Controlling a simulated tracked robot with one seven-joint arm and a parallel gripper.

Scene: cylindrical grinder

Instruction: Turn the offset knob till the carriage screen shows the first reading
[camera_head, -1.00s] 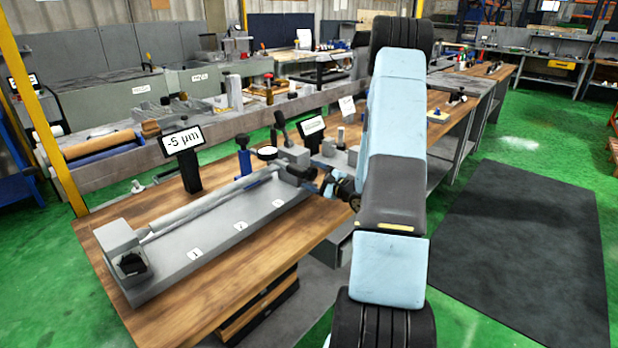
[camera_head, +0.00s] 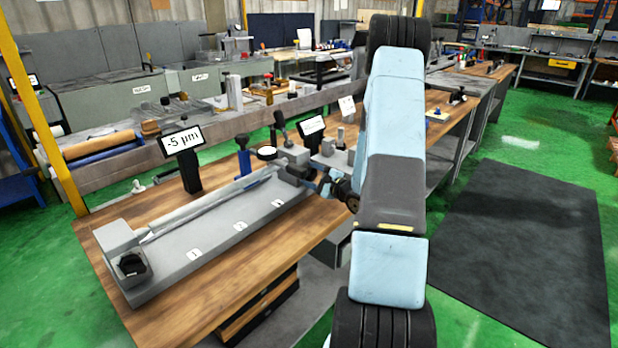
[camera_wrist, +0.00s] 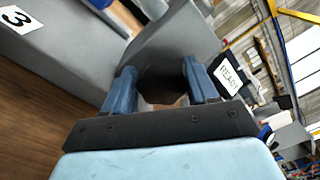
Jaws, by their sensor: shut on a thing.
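My gripper (camera_wrist: 160,82) is shut on a dark knob (camera_wrist: 162,90) at the end of a grey housing in the wrist view. The fingers hide its sides, and no marks on it can be read. In the head view my gripper (camera_head: 326,184) is at the right end of the long grey machine bed (camera_head: 215,237). A black screen on a post (camera_head: 181,141) stands behind the bed and reads -5 µm. A second, smaller screen (camera_head: 311,125) stands further right; in the wrist view a screen (camera_wrist: 229,77) reads READY.
A long bar (camera_head: 205,206) lies along the bed, above plates numbered 1, 2 and 3. A grey block with a black part (camera_head: 131,264) is at the bed's left end. The wooden bench front (camera_head: 190,310) is clear.

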